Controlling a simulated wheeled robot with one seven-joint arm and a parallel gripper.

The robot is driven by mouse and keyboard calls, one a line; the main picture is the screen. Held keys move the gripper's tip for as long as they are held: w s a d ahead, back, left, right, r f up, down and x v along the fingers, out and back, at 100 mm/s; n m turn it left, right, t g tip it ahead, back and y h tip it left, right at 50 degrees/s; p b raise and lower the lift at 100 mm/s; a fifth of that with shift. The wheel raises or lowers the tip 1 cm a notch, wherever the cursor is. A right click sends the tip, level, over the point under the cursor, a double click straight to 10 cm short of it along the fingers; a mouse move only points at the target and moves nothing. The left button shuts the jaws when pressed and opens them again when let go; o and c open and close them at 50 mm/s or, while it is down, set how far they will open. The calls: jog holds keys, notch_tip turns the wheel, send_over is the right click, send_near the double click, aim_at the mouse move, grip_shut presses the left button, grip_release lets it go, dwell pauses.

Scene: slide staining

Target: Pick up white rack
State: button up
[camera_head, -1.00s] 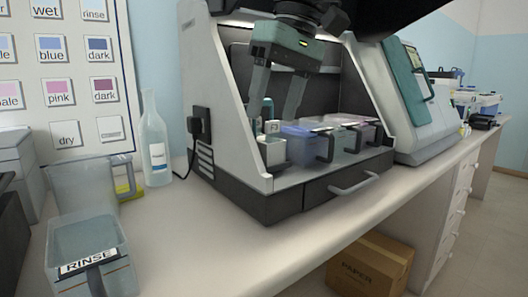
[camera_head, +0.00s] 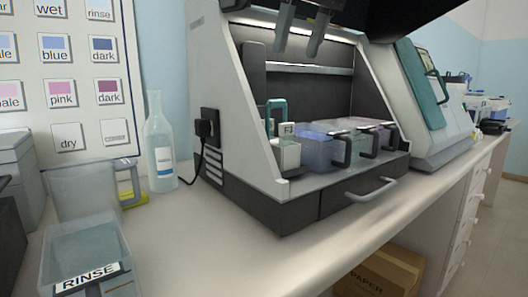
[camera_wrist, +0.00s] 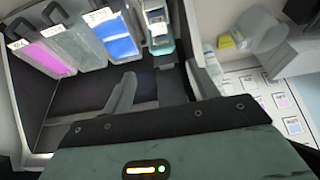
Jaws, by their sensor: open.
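A small white rack-like piece (camera_head: 286,152) stands at the left end of the row of baths inside the machine bay. A teal upright handle (camera_head: 277,106) rises at it; whether the two are one piece is hard to tell. In the wrist view the white and teal piece (camera_wrist: 157,22) shows at the top, right of the blue bath. My gripper (camera_head: 297,52) is open and empty, high in the bay opening, above the piece and apart from it. In the wrist view its fingers (camera_wrist: 160,88) stand spread, with nothing between them.
A blue bath (camera_head: 318,148) and further baths with dark handles stand right of the piece. The machine's slanted side wall (camera_head: 240,110) is close on the left. A bottle (camera_head: 160,145) and a RINSE container (camera_head: 88,250) stand left on the counter. The front counter is clear.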

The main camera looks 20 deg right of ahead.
jog(key=b, duration=0.2)
send_over(277, 101)
jog(key=s+d, duration=0.1)
jog(key=s, duration=0.1)
jog(key=f, duration=0.5)
jog(key=shift+w+f, duration=0.15)
jog(key=shift+w, duration=0.05)
jog(key=shift+b+x, duration=1.35)
jog(key=shift+x, duration=1.75)
jog(key=shift+w, duration=0.15)
jog(key=c, duration=1)
jog(key=shift+c, duration=0.2)
jog(key=shift+r, duration=0.25)
